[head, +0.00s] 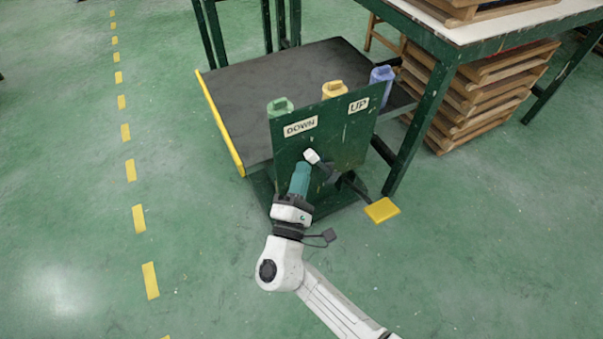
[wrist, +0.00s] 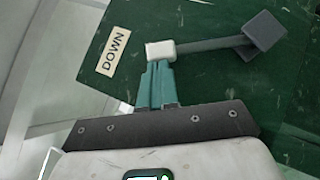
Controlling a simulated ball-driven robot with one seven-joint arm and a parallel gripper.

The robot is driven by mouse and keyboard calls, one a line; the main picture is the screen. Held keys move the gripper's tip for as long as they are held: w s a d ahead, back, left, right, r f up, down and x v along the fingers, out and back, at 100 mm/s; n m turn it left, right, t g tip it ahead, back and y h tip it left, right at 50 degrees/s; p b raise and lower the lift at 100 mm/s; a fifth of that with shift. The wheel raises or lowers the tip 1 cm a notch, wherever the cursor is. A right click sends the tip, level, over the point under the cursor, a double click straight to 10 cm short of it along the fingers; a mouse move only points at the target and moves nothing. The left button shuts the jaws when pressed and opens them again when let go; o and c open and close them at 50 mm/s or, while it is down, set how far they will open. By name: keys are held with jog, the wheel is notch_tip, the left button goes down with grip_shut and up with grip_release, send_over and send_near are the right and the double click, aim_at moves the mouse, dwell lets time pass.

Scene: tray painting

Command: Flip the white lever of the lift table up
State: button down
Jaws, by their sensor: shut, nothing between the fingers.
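The lift table's green panel (head: 350,130) carries a DOWN label (head: 300,126) on the left and an UP label (head: 359,104) on the right. The lever's white tip (head: 312,156) is below the DOWN label, on a dark arm reaching left from its pivot. In the wrist view the white tip (wrist: 160,50), grey arm (wrist: 212,45) and pivot block (wrist: 265,32) show, with the DOWN label (wrist: 113,51) to the left. My gripper (head: 303,167) is shut and empty. Its teal fingertips (wrist: 158,65) are right at the white tip; I cannot tell whether they touch.
The dark platform (head: 245,95) with a yellow edge lies behind the panel. Green (head: 280,107), yellow (head: 334,89) and blue (head: 382,76) pots stand behind the panel's top. A yellow pedal (head: 382,210) sticks out right. A workbench (head: 440,60) and stacked wooden trays (head: 480,85) are at right. Left floor is clear.

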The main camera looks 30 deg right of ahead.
jog(key=shift+r, duration=0.15)
jog(key=shift+d+r+m+g+p, duration=0.55)
jog(key=shift+r+m+g+p, duration=0.1)
jog(key=shift+m+p, duration=0.15)
jog(key=d+r+m+g+y+p, duration=0.2)
jog(key=d+m+g+y+p, duration=0.2)
jog(key=d, duration=0.7)
jog(key=shift+r+m+g+y+p, duration=0.2)
jog(key=shift+m+g+y+p, duration=0.2)
jog(key=shift+m+p, duration=1.2)
jog(key=shift+d+p, duration=0.2)
jog(key=shift+p, duration=0.1)
